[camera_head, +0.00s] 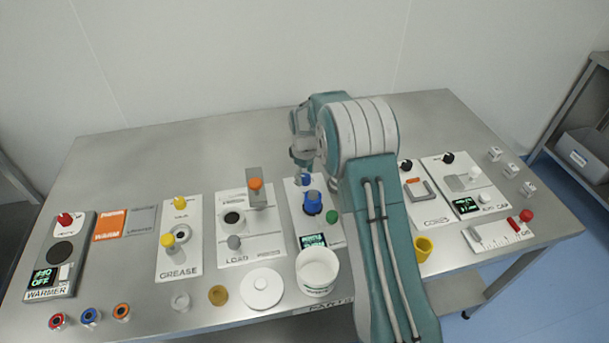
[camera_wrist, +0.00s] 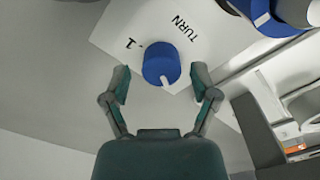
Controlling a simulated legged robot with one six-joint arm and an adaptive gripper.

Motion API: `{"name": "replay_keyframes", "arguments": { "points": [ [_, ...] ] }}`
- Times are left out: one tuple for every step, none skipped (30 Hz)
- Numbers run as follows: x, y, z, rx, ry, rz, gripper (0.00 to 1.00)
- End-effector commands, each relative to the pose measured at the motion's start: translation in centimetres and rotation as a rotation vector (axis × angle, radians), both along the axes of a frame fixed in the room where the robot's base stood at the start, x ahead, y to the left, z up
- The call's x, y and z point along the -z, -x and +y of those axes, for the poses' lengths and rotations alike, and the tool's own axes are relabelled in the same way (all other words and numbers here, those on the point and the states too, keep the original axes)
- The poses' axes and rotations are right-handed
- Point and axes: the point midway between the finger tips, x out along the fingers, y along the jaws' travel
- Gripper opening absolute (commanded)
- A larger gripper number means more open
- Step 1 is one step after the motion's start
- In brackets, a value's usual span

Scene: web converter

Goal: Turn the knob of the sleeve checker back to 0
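The sleeve checker is taken to be the white panel (camera_head: 296,222) with blue parts, left of my arm. Its small blue knob (camera_wrist: 160,62) has a white mark on its rim, pointing down and slightly right in the wrist view. "1" and "TURN" are printed beside it; no 0 is readable. The knob also shows in the head view (camera_head: 304,180), partly hidden by my gripper. My gripper (camera_wrist: 161,76) is open, one finger on each side of the knob in the wrist view, with visible gaps. I cannot tell whether the fingertips are level with it.
A larger blue part (camera_head: 312,203), a green button (camera_head: 333,216) and a display (camera_head: 313,241) sit nearer the front on the panel. A white tub (camera_head: 318,272) stands in front. The load station (camera_head: 250,247) is to the left. Bare table lies behind the panel.

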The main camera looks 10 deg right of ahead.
Motion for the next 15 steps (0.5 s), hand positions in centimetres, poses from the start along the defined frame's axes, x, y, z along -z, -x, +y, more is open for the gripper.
{"name": "replay_keyframes", "arguments": {
  "points": [
    [0.0, 0.0, 0.0, 0.000, 0.000, 0.000, 0.81],
    [0.0, 0.1, 0.0, 0.000, 0.000, 0.001, 0.81],
    [0.0, 0.1, 0.0, 0.001, 0.000, 0.001, 0.81],
    [0.0, 0.1, 0.0, 0.001, 0.000, 0.001, 0.81],
    [0.0, 0.1, 0.0, 0.001, -0.001, 0.002, 0.81],
    [0.0, 0.1, 0.0, 0.001, 0.000, 0.003, 0.81],
    [0.0, 0.1, 0.0, 0.001, 0.000, 0.003, 0.81],
    [0.0, 0.1, 0.0, 0.001, 0.000, 0.003, 0.81],
    [-0.1, 0.1, 0.0, 0.001, 0.000, 0.003, 0.81],
    [-0.3, 0.1, 0.0, 0.001, 0.000, 0.003, 0.81],
    [-0.5, 0.1, 0.0, 0.001, 0.000, 0.001, 0.81],
    [-0.9, 0.1, 0.0, 0.001, 0.000, 0.001, 0.81],
    [-1.3, 0.1, 0.0, 0.001, 0.000, 0.001, 0.81],
    [-1.7, 0.0, 0.0, 0.001, 0.000, 0.000, 0.81],
    [-2.4, 0.0, 0.0, 0.001, 0.000, 0.000, 0.81]
  ]
}}
